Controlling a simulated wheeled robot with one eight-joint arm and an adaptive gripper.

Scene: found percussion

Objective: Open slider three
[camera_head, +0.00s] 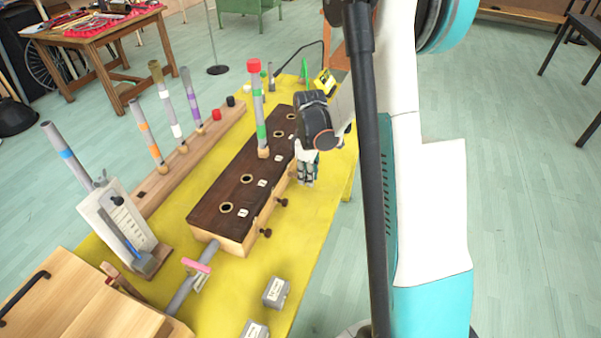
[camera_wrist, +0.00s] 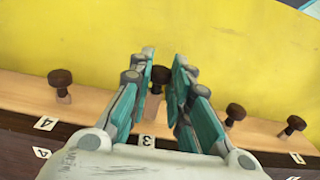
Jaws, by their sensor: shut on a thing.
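A long wooden box with a dark top (camera_head: 225,205) stands on the yellow table, with round holes and number labels along the top. Dark slider knobs stick out of its side. In the wrist view, the knob of slider three (camera_wrist: 158,76) is between my fingers, in line with the label 3 (camera_wrist: 147,140). My gripper (camera_wrist: 159,72) is shut on this knob; in the head view my gripper (camera_head: 308,172) is at the box's right side. How far slider three is drawn out is hard to tell.
Other knobs flank my fingers: one at left (camera_wrist: 60,80) by label 4, two at right (camera_wrist: 235,113). A striped tube (camera_head: 258,105) stands upright in the box top. Small grey blocks (camera_head: 276,292) lie nearer. The yellow tabletop (camera_head: 315,225) beside the knobs is clear.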

